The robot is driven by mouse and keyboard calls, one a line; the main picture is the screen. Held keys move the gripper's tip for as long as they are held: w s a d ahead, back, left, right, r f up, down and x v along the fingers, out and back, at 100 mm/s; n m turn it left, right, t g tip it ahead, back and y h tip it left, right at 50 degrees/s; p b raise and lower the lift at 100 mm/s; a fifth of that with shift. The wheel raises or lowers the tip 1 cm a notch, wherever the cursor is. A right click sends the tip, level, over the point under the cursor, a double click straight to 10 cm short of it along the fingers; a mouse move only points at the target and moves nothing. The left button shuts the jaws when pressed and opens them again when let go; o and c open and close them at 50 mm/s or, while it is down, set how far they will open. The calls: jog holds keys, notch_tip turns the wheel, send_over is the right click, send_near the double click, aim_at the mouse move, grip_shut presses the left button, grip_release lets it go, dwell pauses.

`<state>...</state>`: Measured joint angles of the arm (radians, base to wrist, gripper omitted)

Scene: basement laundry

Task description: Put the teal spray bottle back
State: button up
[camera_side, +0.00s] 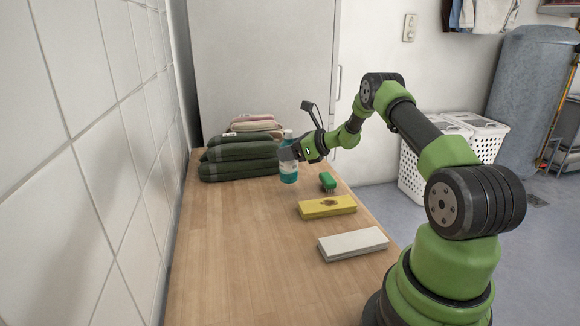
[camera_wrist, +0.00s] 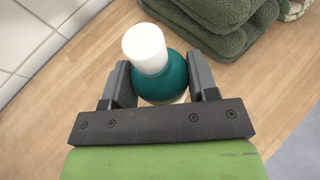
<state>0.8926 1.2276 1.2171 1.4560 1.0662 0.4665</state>
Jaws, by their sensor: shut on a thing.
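The teal spray bottle (camera_side: 289,172) stands upright at the far part of the wooden table, just right of the folded towels. In the wrist view the bottle (camera_wrist: 163,78) shows from above, with a white cap (camera_wrist: 145,47) and teal body. My gripper (camera_side: 287,153) reaches it from the right at the upper body. In the wrist view its two dark fingers (camera_wrist: 160,84) lie on either side of the bottle, shut on it. The bottle's base is at or close to the table; I cannot tell if it touches.
Dark green folded towels (camera_side: 238,157) are stacked left of the bottle, close by. A green brush (camera_side: 327,181), a yellow box (camera_side: 327,206) and a white box (camera_side: 352,244) lie along the table's right side. The table's (camera_side: 225,240) left and middle are clear. A tiled wall borders the left.

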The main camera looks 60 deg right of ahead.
aim_at(290, 163)
jog(key=shift+f, duration=1.95)
jog(key=shift+f, duration=0.15)
jog(key=o, duration=1.2)
